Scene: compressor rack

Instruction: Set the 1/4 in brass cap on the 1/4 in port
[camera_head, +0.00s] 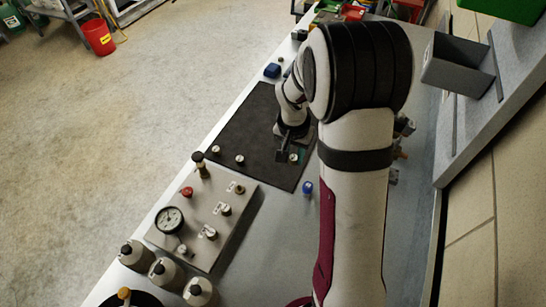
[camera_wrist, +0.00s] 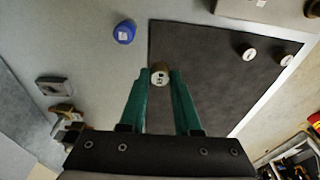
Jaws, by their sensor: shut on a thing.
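My gripper (camera_wrist: 160,82) has its green fingers shut on a small round brass cap (camera_wrist: 160,75), whose pale top carries dark print too small to read. In the head view my gripper (camera_head: 290,155) is low over the right part of the dark mat, partly hidden by my arm. Two other caps (camera_wrist: 249,53) (camera_wrist: 287,60) stand apart on the mat, also seen in the head view (camera_head: 214,150) (camera_head: 240,159). The port panel (camera_head: 190,222) lies nearer the camera, with several labelled fittings (camera_head: 225,209); their sizes are not legible.
The panel also bears a gauge (camera_head: 169,220) and a red knob (camera_head: 187,191). Several bottles (camera_head: 165,271) stand beside it. A blue object (camera_head: 307,187) sits just off the dark mat (camera_head: 256,120). A grey bin (camera_head: 457,65) is at the right. The mat's middle is clear.

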